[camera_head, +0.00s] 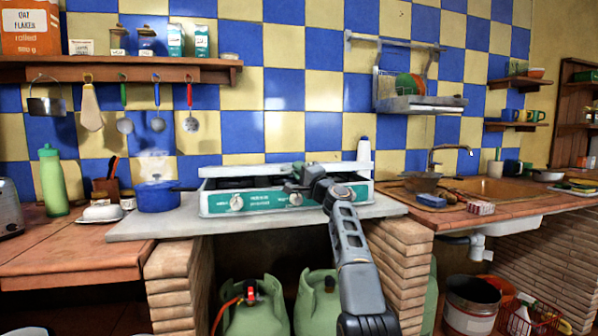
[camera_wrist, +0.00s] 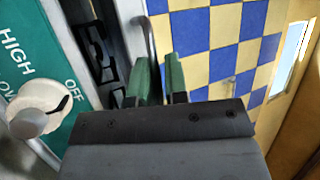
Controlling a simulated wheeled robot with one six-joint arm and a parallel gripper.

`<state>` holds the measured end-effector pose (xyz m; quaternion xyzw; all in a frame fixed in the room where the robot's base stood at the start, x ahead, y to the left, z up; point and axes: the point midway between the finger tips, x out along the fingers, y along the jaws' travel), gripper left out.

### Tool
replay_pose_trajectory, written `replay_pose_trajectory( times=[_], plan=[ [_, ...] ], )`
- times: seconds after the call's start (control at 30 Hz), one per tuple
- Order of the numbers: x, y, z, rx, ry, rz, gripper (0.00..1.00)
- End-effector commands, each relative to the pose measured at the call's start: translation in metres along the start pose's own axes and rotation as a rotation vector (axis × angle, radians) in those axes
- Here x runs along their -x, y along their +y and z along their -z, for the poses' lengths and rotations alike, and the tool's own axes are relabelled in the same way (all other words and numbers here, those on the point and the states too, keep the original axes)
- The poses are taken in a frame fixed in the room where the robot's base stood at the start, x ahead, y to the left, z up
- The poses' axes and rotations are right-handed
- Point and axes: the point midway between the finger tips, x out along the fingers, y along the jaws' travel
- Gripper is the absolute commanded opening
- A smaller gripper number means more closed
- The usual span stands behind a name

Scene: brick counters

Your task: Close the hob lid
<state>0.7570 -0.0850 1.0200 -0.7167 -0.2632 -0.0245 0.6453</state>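The hob (camera_head: 285,197) has a white body and a teal front with knobs, and stands on a grey slab. A white horizontal strip (camera_head: 235,171), which looks like the lid seen nearly edge-on, runs along the hob's back; its exact angle is hard to tell. Dark burner area shows beneath it. My gripper (camera_head: 290,187) is over the hob's front, right of centre. In the wrist view its two green fingers (camera_wrist: 160,82) have a narrow gap with only wall tiles showing between them. A pale strip (camera_wrist: 131,30) and black grates (camera_wrist: 97,50) lie left of the fingers.
A blue pot (camera_head: 158,196) stands left of the hob on the slab. A white bottle (camera_head: 363,149) stands at the hob's back right. The sink counter (camera_head: 480,196) lies to the right. Green gas cylinders (camera_head: 258,312) stand below the slab. A shelf with hanging utensils is upper left.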

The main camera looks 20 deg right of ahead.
Motion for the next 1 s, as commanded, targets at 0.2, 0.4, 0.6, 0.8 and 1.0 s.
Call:
replay_pose_trajectory(
  times=[0.2, 0.4, 0.6, 0.8, 1.0],
  plan=[
    [-0.001, 0.004, 0.000, -0.003, 0.001, -0.005, 0.17],
    [0.004, 0.005, 0.000, -0.001, 0.003, -0.004, 0.17],
    [0.024, 0.008, 0.001, 0.001, 0.005, -0.002, 0.17],
    [0.043, -0.003, 0.002, 0.002, 0.003, 0.001, 0.17],
    [0.065, -0.004, 0.001, 0.002, 0.004, 0.003, 0.17]
  ],
)
